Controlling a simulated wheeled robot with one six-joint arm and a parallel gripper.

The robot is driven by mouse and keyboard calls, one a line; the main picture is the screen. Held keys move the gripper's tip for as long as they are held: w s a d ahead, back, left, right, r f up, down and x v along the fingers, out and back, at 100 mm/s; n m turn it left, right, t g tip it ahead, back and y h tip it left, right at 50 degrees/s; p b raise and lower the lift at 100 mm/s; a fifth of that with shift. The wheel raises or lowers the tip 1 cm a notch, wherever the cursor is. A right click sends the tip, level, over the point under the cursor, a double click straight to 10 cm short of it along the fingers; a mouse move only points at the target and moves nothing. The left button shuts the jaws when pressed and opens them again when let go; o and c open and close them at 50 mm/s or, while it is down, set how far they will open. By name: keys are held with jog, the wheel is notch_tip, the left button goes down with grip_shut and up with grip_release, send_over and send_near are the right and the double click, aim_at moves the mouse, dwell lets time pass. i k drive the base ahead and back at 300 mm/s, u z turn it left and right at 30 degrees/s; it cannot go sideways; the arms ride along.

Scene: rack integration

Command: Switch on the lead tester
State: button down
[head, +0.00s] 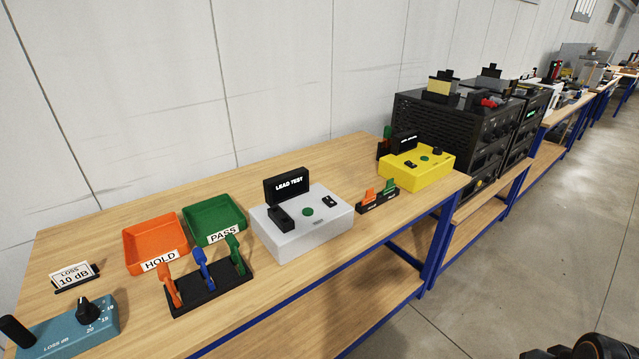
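The lead tester (318,234) is a light grey box on the wooden bench, with a black upright sign (288,184) reading LEAD TEST at its back. On its top are a black block (281,218) at the left, a round green button (307,212) in the middle and a small black rocker switch (329,201) at the right. The switch's position is too small to tell. A black part of my arm shows at the bottom right corner, well apart from the tester. My gripper's fingers are not in view.
An orange HOLD tray (152,242), a green PASS tray (212,216) and a black rack (211,289) of coloured leads stand left of the tester. A small clip holder (377,202) and a yellow box (425,174) stand right. The floor (510,260) before the bench is clear.

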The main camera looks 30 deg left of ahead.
aim_at(327, 201)
jog(key=u, duration=0.65)
jog(key=i, duration=0.85)
jog(key=u, duration=1.1)
jog(key=i, duration=0.25)
jog(key=u, duration=0.3)
